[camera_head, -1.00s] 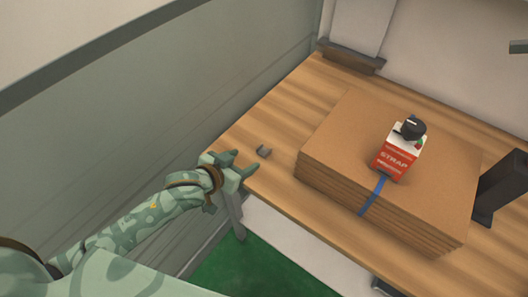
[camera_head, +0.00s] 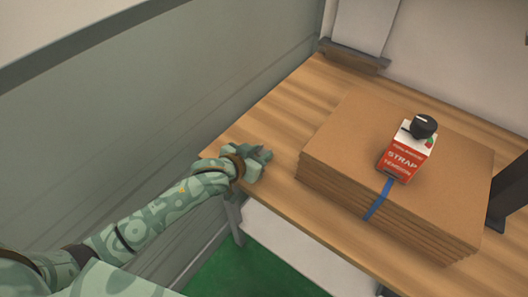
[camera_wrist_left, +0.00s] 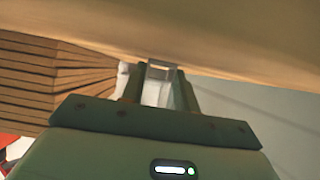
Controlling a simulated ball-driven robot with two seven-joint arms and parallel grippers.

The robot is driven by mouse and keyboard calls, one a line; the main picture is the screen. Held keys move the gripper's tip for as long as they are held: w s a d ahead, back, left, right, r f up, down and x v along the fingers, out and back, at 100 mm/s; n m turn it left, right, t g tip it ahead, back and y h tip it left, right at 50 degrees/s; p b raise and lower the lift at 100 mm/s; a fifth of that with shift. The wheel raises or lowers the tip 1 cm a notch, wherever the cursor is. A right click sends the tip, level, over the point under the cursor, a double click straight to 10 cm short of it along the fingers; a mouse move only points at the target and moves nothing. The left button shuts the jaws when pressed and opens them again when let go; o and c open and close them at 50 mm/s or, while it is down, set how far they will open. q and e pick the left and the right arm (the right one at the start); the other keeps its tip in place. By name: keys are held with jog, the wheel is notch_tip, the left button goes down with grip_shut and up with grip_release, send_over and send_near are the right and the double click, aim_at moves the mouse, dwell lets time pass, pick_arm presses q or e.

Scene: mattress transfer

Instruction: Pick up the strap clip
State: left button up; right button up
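The strap clip (camera_wrist_left: 161,66) is a small grey bracket. In the left wrist view it sits between the two fingertips of my left gripper (camera_wrist_left: 161,84), which lie close against its sides. In the head view my left gripper (camera_head: 262,157) is low over the table's near left corner and hides most of the clip. The gripper looks shut on the clip; whether it is clear of the table cannot be told. My right gripper is not in view.
A stack of brown cardboard sheets (camera_head: 345,135) lies right of the gripper on the wooden table (camera_head: 290,112). A blue strap (camera_head: 378,200) runs down its front, below a red and white STRAP box (camera_head: 400,160) with a black knob. A black post (camera_head: 508,190) stands at right.

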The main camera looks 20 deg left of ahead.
pick_arm(q)
jog(key=shift+c, duration=1)
